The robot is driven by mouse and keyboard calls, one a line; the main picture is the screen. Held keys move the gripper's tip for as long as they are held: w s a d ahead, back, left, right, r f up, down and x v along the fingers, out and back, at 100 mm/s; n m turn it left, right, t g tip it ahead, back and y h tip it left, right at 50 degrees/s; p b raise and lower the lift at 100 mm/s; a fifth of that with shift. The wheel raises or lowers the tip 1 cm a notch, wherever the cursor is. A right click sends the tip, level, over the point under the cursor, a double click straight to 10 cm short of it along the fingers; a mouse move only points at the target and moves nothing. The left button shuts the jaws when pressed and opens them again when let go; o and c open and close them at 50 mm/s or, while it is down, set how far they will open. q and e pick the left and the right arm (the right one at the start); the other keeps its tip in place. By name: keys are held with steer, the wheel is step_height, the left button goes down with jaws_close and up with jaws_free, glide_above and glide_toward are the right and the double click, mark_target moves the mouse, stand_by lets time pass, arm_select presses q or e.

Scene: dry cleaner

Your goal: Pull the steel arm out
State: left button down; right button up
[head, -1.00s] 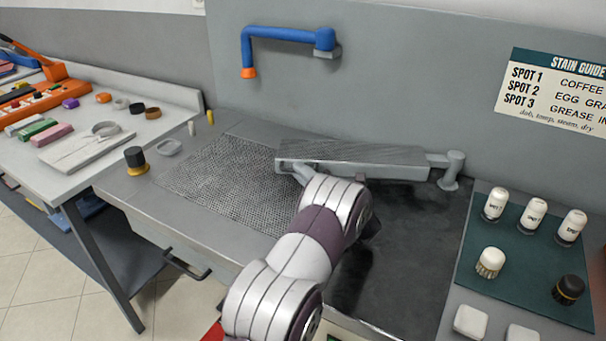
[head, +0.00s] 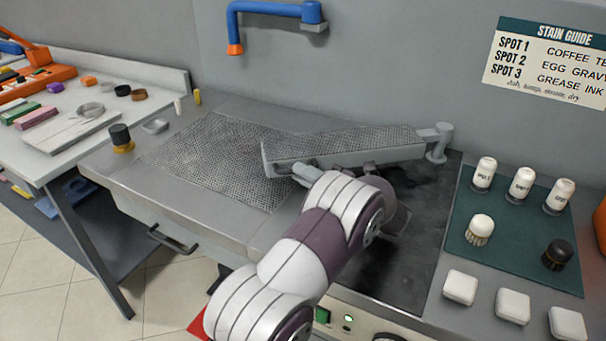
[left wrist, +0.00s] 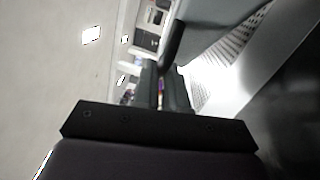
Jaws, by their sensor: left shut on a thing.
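The steel arm (head: 345,147) is a long grey board with a mesh top. It is joined at its right end to a post (head: 439,143) at the back of the steel table (head: 215,225). Its free left end overlaps the meshed part of the table top. A pale grey bar (head: 306,171) sticks out below its front edge. My left gripper (head: 369,169) is shut on the steel arm at its front underside; my own wrist hides most of the grip. In the left wrist view a dark jaw part fills the bottom. My right gripper is not in view.
A green mat (head: 490,262) with white bottles and brushes lies at the right, near several white pads. A blue pipe (head: 270,10) is on the wall behind. A black-and-yellow knob (head: 122,138) stands at the table's left.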

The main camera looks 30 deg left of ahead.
arm_select(q)
steer(key=c, duration=1.2)
jaws_free()
steer(key=shift+c, duration=0.2)
steer(key=shift+o, duration=0.3)
steer(key=shift+d, duration=0.15)
steer(key=d, duration=0.4)
steer(key=d+f+b, duration=0.1)
steer(key=d, duration=0.7)
steer(key=shift+d+f, duration=0.3)
steer(key=shift+r, duration=0.1)
